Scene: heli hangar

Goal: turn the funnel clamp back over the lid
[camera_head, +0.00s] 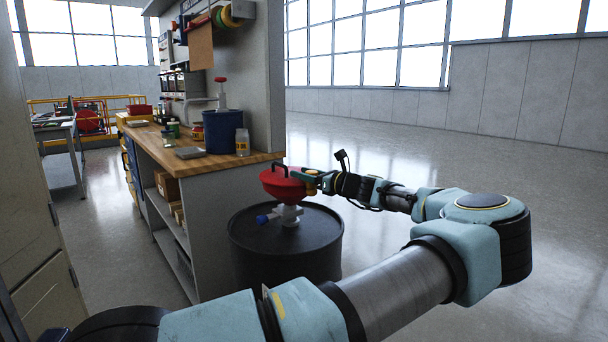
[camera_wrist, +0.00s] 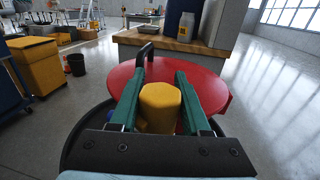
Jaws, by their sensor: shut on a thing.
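The red funnel (camera_head: 282,188) stands on top of a black drum (camera_head: 285,250). Its red lid (camera_wrist: 215,88) fills the middle of the wrist view, with a black handle (camera_wrist: 146,55) at its far side. A yellow clamp knob (camera_wrist: 160,104) sits at the near edge of the lid. My gripper (camera_head: 309,182) reaches in from the right at the funnel's side. In the wrist view its green fingers (camera_wrist: 160,84) lie on both sides of the yellow knob and are shut on it. The rest of the clamp is hidden behind the knob and fingers.
A white fitting (camera_head: 290,212) with a blue-ended part (camera_head: 264,219) sits under the funnel. A wooden workbench (camera_head: 195,146) with a blue bin (camera_head: 222,132) and a bottle (camera_head: 243,142) stands close behind on the left. The floor to the right is clear.

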